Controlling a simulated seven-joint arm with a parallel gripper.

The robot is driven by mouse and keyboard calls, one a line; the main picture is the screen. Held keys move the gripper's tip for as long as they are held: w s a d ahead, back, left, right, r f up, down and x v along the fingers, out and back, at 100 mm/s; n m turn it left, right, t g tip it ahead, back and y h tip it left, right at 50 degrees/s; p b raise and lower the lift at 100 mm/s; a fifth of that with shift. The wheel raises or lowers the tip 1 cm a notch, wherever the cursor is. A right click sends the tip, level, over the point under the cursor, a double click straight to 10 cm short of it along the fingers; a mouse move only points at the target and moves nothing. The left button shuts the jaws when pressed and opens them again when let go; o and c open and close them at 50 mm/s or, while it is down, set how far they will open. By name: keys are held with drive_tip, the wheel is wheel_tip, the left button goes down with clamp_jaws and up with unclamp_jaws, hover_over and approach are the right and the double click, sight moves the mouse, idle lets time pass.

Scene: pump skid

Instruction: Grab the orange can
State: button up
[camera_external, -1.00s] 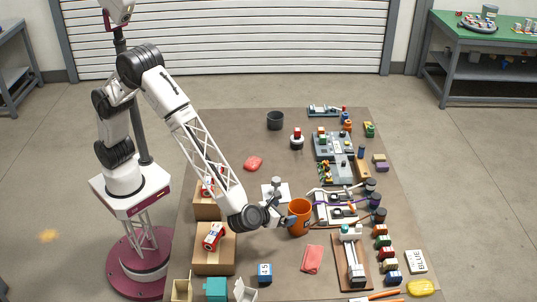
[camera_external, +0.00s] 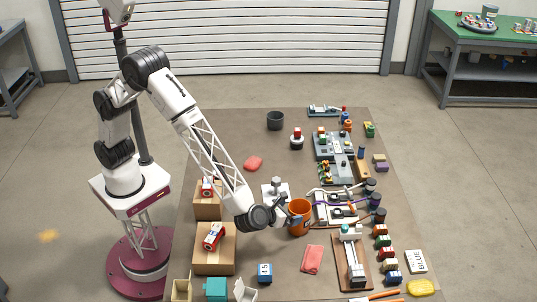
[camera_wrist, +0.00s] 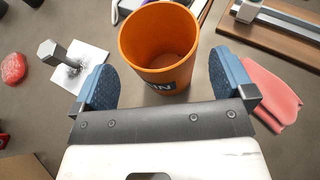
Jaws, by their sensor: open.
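The orange can (camera_external: 299,222) stands upright on the brown mat, open at the top, with a dark label on its side. In the wrist view the orange can (camera_wrist: 158,45) is just ahead of my gripper, and its near lower part reaches between the two blue fingers. My gripper (camera_wrist: 165,75) is open, with a finger on each side of the can and a gap beside it. In the external view my gripper (camera_external: 287,213) is at the can's left side. The can looks empty inside.
A white plate with a grey bolt-like post (camera_wrist: 62,62) is left of the can. A pink cloth (camera_external: 312,259) lies near the right finger. A fixture with cables (camera_external: 335,207) stands close right of the can. Cardboard boxes (camera_external: 214,256) are to the left.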

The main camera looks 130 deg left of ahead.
sight(297, 202)
drive_tip(key=shift+x, duration=2.6)
drive_tip(key=shift+s, duration=0.1)
drive_tip(key=c, duration=1)
drive_tip(key=shift+r, duration=0.2)
drive_tip(key=shift+r, duration=0.5)
drive_tip(key=shift+s+d+r, duration=0.1)
drive_tip(key=shift+s+r, duration=0.05)
drive_tip(key=shift+r, duration=0.45)
drive_tip(key=shift+s+r, duration=0.15)
drive_tip(key=shift+r, duration=0.4)
drive_tip(key=s+d, duration=0.1)
drive_tip(key=s, duration=0.3)
drive_tip(key=s+d+r, duration=0.1)
drive_tip(key=s+d, duration=0.1)
drive_tip(key=s, duration=0.3)
drive_tip(key=s+d, duration=0.1)
drive_tip(key=s, duration=0.4)
drive_tip(key=shift+s+d+r, duration=0.2)
drive_tip(key=shift+s+d, duration=0.05)
drive_tip(key=shift+d, duration=0.15)
